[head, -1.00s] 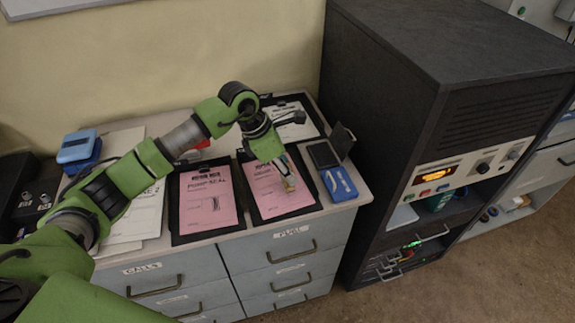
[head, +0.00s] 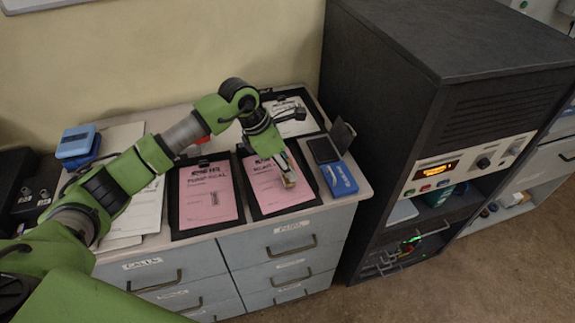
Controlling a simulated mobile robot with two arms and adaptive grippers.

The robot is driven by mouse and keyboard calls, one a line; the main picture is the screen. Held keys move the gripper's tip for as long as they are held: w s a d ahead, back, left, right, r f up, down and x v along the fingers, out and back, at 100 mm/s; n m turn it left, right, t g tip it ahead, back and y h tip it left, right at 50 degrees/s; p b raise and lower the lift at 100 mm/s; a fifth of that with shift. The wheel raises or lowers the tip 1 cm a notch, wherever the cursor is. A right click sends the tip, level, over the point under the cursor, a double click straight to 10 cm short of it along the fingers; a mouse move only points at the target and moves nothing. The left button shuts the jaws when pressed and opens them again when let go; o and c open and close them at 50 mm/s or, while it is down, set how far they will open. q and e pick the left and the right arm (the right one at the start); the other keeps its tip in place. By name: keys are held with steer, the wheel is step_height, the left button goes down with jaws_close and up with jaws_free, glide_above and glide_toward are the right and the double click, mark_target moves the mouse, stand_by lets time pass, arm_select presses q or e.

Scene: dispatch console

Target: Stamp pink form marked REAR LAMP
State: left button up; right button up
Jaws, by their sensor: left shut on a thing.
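Two pink forms lie on black clipboards on the cabinet top. The left form (head: 208,205) reads PUMP SEAL. The right form (head: 262,196) has a heading that looks like REAR LA..., partly covered by my gripper. My left gripper (head: 286,172) is over the right side of this form, shut on a small tan and dark stamp (head: 290,182). The stamp's lower end is at or just above the paper; I cannot tell if it touches. An open stamp pad (head: 323,150) with a raised dark lid lies to the right. My right gripper is not in view.
A blue box (head: 342,180) lies beside the right clipboard. A white form (head: 290,118) on a clipboard is behind. White papers (head: 140,200) and a blue device (head: 78,143) are at left. A tall dark rack (head: 400,130) stands close on the right.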

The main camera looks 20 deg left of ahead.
arm_select(q)
steer(key=shift+f+b, duration=0.35)
steer(key=shift+f, duration=0.1)
stand_by(0.6)
steer(key=shift+s+f, duration=0.1)
steer(key=shift+f, duration=0.05)
stand_by(0.6)
steer(key=shift+b, duration=0.3)
stand_by(0.4)
step_height(320, 180, up, 2)
steer(key=shift+r+p, duration=0.1)
steer(key=shift+p, duration=0.5)
steer(key=shift+r+p, duration=1.15)
steer(key=shift+r, duration=1.35)
